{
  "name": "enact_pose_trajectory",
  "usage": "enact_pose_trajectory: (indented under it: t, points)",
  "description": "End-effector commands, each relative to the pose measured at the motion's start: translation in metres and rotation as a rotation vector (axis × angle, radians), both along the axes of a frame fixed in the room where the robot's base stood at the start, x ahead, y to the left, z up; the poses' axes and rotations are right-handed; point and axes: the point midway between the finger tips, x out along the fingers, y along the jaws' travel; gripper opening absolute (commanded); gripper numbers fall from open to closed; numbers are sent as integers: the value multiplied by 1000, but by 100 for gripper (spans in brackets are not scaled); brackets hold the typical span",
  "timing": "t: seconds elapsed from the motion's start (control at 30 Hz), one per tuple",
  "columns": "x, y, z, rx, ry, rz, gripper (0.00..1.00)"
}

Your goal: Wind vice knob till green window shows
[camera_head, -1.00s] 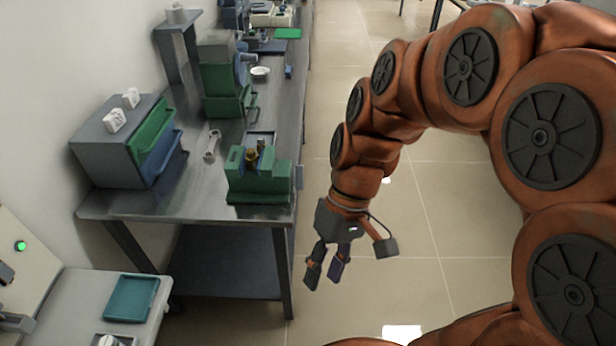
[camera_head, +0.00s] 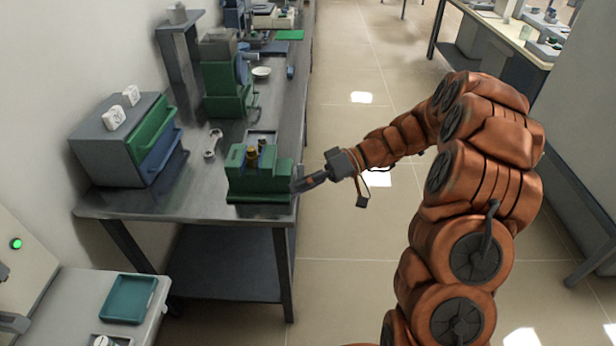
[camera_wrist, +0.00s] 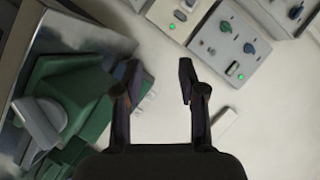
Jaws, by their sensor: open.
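The green vice (camera_head: 258,182) stands upright at the near right corner of the steel bench, with brass and dark blue parts on top. It also shows at the left of the wrist view (camera_wrist: 82,88). A grey knob with a raised bar (camera_wrist: 42,122) sits on its end, left of my fingers. My gripper (camera_head: 303,184) is open and empty at the vice's right end, where it hides the knob in the head view. In the wrist view the fingers (camera_wrist: 158,75) are apart, with the knob outside them. I cannot make out a green window on the vice.
A wrench (camera_head: 212,144) and a drawer cabinet (camera_head: 108,140) are left of the vice. A green machine (camera_head: 225,85) stands behind. A teal tray (camera_head: 128,298) lies on the nearer unit. Panels with green lights (camera_wrist: 232,68) show in the wrist view.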

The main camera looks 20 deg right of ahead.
Motion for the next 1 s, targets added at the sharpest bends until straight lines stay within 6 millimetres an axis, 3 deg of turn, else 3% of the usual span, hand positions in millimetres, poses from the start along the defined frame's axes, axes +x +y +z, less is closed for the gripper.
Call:
enact_pose_trajectory:
  t: [0.1,0.3,0.6,0.77,1.0]
  points:
    - [29,-25,-20,79,-91,-66,41]
    - [67,-72,-51,177,-266,-189,41]
    - [93,-120,-82,224,-436,-309,41]
    - [97,-121,-84,227,-457,-323,41]
    - [106,-91,-83,229,-453,-322,41]
